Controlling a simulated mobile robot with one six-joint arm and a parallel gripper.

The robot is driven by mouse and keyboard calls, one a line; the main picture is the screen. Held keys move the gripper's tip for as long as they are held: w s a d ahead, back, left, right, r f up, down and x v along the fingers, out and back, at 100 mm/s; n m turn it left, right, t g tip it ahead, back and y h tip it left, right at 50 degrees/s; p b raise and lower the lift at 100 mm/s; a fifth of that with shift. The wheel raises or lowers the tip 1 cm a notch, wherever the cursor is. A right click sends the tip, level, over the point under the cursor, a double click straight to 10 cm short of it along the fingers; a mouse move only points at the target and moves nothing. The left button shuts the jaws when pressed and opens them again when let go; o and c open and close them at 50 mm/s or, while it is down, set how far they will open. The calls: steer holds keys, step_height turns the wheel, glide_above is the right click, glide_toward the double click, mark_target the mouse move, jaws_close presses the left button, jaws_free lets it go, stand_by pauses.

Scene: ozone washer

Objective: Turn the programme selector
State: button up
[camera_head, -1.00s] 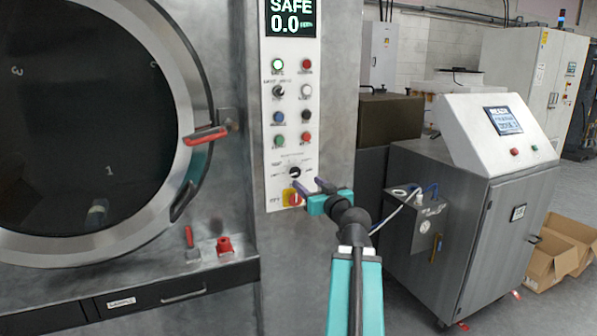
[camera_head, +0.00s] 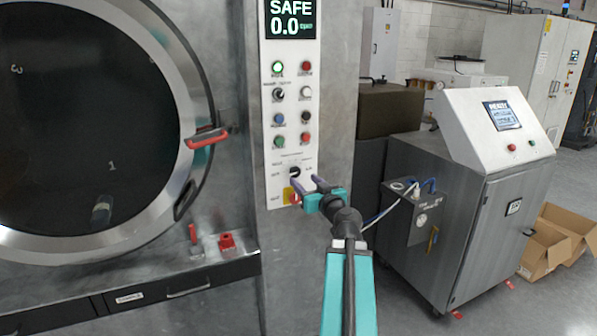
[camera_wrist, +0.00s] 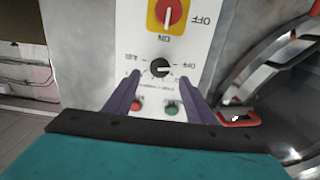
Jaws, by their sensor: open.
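The programme selector (camera_head: 294,171) is a small black round knob with a light pointer mark, low on the white control panel (camera_head: 275,106). In the wrist view, which is upside down, the selector (camera_wrist: 160,67) shows between my fingertips, with a printed scale around it. My gripper (camera_head: 303,180) has purple fingers and a teal body. It is open and empty, its tips close to the panel at the knob; I cannot tell whether they reach around the knob. In the wrist view the gripper (camera_wrist: 160,72) straddles the knob in the picture, with a gap on each side.
A red switch on a yellow plate (camera_wrist: 168,14) sits directly below the selector. Rows of buttons (camera_head: 292,118) lie above it. The washer door's red handle (camera_head: 207,138) is to the left. A steel cabinet (camera_head: 463,215) and cardboard boxes (camera_head: 560,245) stand to the right.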

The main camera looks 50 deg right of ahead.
mark_target(296, 173)
steer(key=shift+w+r+p, duration=0.15)
steer(key=shift+w+p, duration=0.05)
steer(key=shift+p, duration=0.3)
steer(key=shift+p+x, duration=0.95)
steer(key=shift+x, duration=1.85)
steer(key=c, duration=1)
